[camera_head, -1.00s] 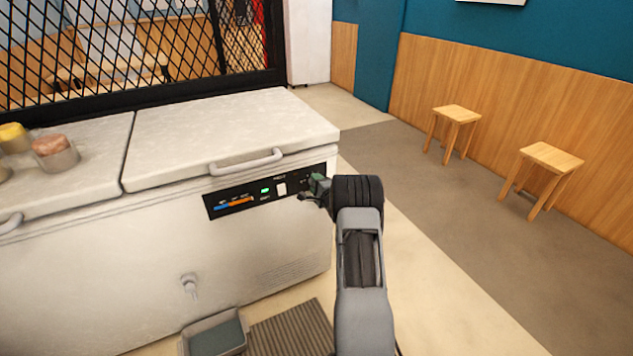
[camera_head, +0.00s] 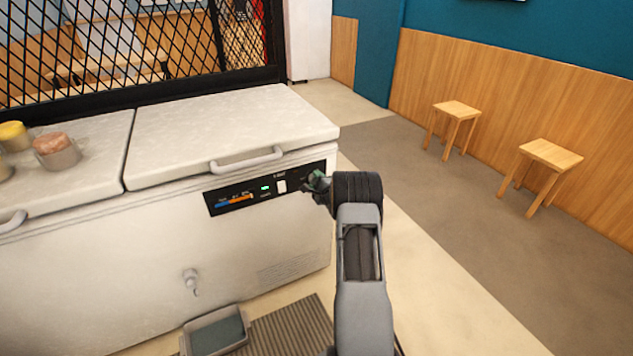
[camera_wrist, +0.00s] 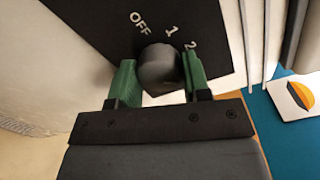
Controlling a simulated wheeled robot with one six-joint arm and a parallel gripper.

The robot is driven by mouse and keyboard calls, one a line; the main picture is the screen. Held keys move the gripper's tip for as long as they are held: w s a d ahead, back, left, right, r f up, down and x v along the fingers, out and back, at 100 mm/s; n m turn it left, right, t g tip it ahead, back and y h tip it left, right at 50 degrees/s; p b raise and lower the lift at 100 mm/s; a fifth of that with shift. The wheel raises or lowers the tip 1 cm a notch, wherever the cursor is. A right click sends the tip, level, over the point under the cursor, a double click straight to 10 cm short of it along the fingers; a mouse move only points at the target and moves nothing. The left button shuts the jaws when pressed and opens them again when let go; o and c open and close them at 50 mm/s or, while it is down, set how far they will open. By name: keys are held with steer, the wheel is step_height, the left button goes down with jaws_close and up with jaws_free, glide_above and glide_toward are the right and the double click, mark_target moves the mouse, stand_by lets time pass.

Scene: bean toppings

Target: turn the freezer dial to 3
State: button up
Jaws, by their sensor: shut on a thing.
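The freezer dial (camera_wrist: 158,66) is a dark round knob on the black control panel (camera_wrist: 95,20) in the wrist view. The marks OFF, 1 and 2 show around its upper side; no 3 is visible there. My gripper (camera_wrist: 158,80) has its green fingers on either side of the dial and is shut on it. In the head view my gripper (camera_head: 318,184) is at the right end of the panel (camera_head: 225,200) on the white freezer (camera_head: 110,250). The dial is hidden there behind my gripper and arm. Which mark the dial points to I cannot tell.
The freezer lid handle (camera_head: 246,160) juts out just above the panel. Tubs (camera_head: 58,150) stand on the left lid. A drain tap (camera_head: 190,280) sticks out low on the front, above a tray (camera_head: 216,332). Two stools (camera_head: 548,158) stand at the right, with open floor between.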

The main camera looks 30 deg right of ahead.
steer(key=o, duration=0.9)
steer(key=shift+s, duration=0.1)
steer(key=s, duration=0.4)
steer(key=s+a+p, duration=0.1)
steer(key=s, duration=0.8)
steer(key=shift+s+a+r, duration=0.2)
steer(key=shift+s+a, duration=0.1)
steer(key=shift+a, duration=0.05)
